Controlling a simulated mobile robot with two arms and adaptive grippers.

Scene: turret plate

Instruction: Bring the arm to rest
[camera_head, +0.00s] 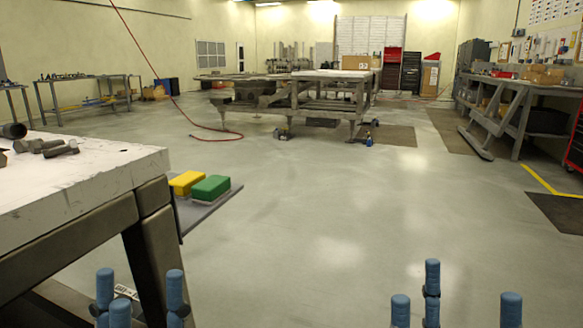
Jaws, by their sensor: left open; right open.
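My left gripper (140,292) is at the bottom left of the head view, with blue fingers pointing up. It is open and nothing shows between its fingers. It appears in front of the leg of the near white-topped table (85,185). My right gripper (455,308) is at the bottom right, also with blue fingers pointing up. It is open and empty, over bare floor in the picture. Most of both arms lies outside the view.
Dark metal parts (45,147) lie on the near table. A yellow block (186,182) and a green block (210,188) sit on a grey plate (212,212) beside it. A large metal frame table (300,95) stands farther back. A workbench (530,85) lines the right. The middle floor is clear.

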